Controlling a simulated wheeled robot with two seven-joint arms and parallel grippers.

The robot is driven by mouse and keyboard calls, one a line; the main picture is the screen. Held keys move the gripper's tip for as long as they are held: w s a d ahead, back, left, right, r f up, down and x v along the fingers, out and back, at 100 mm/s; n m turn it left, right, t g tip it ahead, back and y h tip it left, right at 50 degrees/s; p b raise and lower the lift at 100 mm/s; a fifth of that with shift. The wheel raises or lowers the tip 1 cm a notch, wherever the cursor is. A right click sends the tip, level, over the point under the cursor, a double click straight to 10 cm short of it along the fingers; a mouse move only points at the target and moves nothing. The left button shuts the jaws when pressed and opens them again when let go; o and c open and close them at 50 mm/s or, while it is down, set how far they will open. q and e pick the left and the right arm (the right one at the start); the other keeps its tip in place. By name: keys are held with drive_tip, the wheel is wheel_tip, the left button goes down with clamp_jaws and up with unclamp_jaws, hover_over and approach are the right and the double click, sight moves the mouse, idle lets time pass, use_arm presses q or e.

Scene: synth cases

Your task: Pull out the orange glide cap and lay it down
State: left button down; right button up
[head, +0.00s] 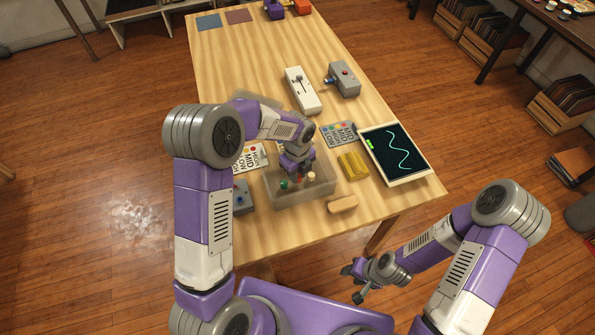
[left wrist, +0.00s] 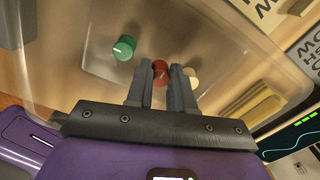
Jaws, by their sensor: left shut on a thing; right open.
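My left gripper (head: 297,172) reaches down into a translucent grey bin (head: 303,200) on the wooden table. In the left wrist view its fingers (left wrist: 161,80) are shut on a round red cap (left wrist: 160,70) with a pale line. A green cap (left wrist: 124,47) lies to the left in the bin, and a cream cap (left wrist: 190,76) to the right, beside the finger. I cannot make out a clearly orange glide cap. A white slider device (head: 302,92) stands farther back. My right gripper (head: 357,281) is open and empty, off the table's front right edge.
The far middle of the table is clear.

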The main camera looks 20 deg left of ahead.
use_arm(q)
drive_tip(key=shift+f+b, duration=0.4)
drive_tip(key=shift+f, duration=0.35)
drive_tip(key=c, duration=0.9)
unclamp_jaws()
wheel_tip(320, 180, up, 8)
drive_tip(key=shift+f+p, duration=0.15)
drive_tip(key=shift+p, duration=1.1)
